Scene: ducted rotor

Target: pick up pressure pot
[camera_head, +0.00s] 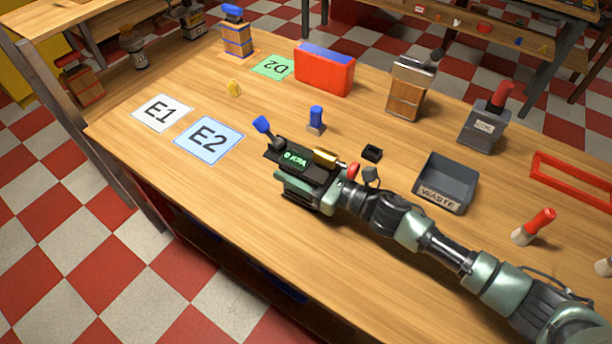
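No object is labelled as the pressure pot, and I cannot tell for sure which one it is. A brown canister with a metal top and dark side handle (405,98) stands upright at the back right of the table. A similar brown canister with a blue top (238,42) stands at the far left end. My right gripper (274,154) is low over the middle of the table, apart from both canisters. Its fingers are mostly hidden by its body, and a blue-tipped piece (263,125) shows beside it. My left gripper is out of view.
A red and blue box (324,72), a blue-capped bottle (316,118), a grey labelled block (484,128) and a grey WASTE bin (446,187) stand around my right arm. The front left tabletop is clear.

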